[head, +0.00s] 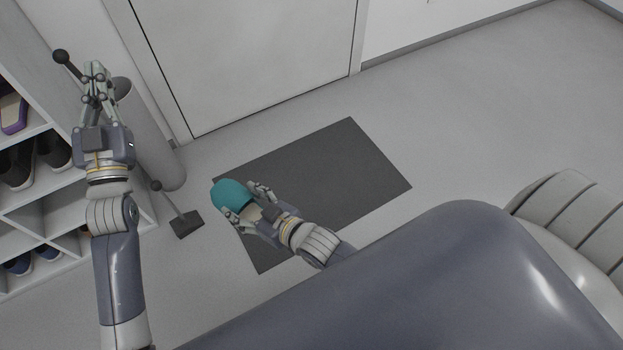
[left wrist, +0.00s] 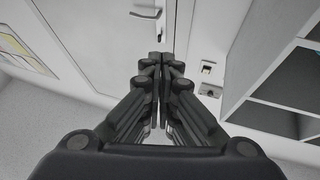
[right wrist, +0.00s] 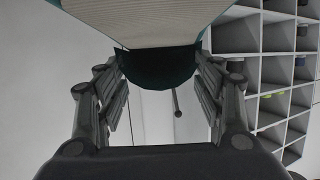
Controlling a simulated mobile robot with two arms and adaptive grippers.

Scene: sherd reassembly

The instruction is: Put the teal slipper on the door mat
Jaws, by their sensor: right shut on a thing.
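The teal slipper (head: 231,195) is in my right gripper (head: 246,201), whose fingers sit on both sides of it. In the head view it appears over the left part of the dark grey door mat (head: 340,165); I cannot tell its height above the mat. In the right wrist view the slipper's pale sole and dark teal end (right wrist: 158,66) fill the space between the fingers. My left gripper (head: 95,78) is at the left, away from the slipper, beside the shoe rack. In the left wrist view its fingers (left wrist: 160,62) are together with nothing between them.
A shoe rack (head: 45,190) with several shoes stands at the left. A grey cylinder (head: 150,135) stands near the door frame, and a small post on a dark base (head: 187,224) stands on the floor left of the mat. A closed door (head: 250,60) is behind the mat. The floor at right is clear.

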